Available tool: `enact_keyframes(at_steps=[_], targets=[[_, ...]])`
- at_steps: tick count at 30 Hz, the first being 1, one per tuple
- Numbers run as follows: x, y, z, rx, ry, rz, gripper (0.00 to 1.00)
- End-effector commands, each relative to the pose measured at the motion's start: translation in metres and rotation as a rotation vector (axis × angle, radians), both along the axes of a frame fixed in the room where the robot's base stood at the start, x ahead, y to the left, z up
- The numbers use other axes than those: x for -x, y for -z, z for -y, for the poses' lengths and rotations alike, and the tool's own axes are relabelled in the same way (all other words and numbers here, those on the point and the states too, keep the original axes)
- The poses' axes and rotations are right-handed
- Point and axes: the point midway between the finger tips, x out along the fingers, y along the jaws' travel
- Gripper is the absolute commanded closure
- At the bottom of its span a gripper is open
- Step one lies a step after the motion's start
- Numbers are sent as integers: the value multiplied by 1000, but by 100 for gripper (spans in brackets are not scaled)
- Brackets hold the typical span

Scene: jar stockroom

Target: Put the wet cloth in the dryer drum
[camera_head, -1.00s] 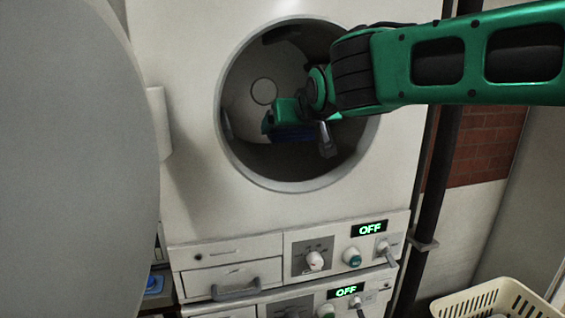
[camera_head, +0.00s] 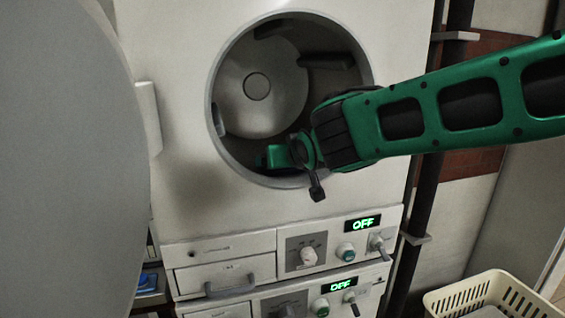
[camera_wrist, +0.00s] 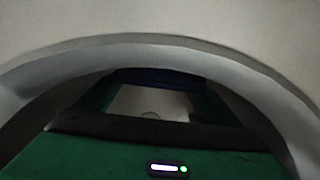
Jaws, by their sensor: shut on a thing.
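The dryer drum (camera_head: 284,98) is open, a dark round hollow with a pale back plate, in the upper middle of the head view. My gripper (camera_head: 268,157) is inside the opening, low, near its bottom rim. It is shut on the cloth, which shows as a dark blue strip (camera_wrist: 152,76) at the far end of the gripper in the wrist view. Most of the cloth is hidden behind my gripper and the rim. The wrist view also shows the curved pale rim arching above my gripper.
The round dryer door (camera_head: 70,150) stands open at the left. Below the opening is a control panel (camera_head: 335,245) with knobs and an OFF display; another such panel lies beneath. A cream basket (camera_head: 490,297) is at the lower right, beside a dark vertical pipe (camera_head: 431,170).

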Motion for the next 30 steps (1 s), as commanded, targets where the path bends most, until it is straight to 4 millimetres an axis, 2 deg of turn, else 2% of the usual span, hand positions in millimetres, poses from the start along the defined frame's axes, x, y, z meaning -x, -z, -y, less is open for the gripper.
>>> enact_keyframes(at_steps=[5, 6, 7, 16, 19, 23, 30], targets=[[0, 1, 0, 0, 0, 0, 35], [0, 2, 0, 0, 0, 0, 8], [0, 1, 0, 0, 0, 0, 1], [0, -2, 0, 0, 0, 1, 0], [7, -5, 2, -2, 0, 2, 0], [23, -13, 6, -3, -1, 2, 0], [62, -33, 17, -3, -2, 2, 0]])
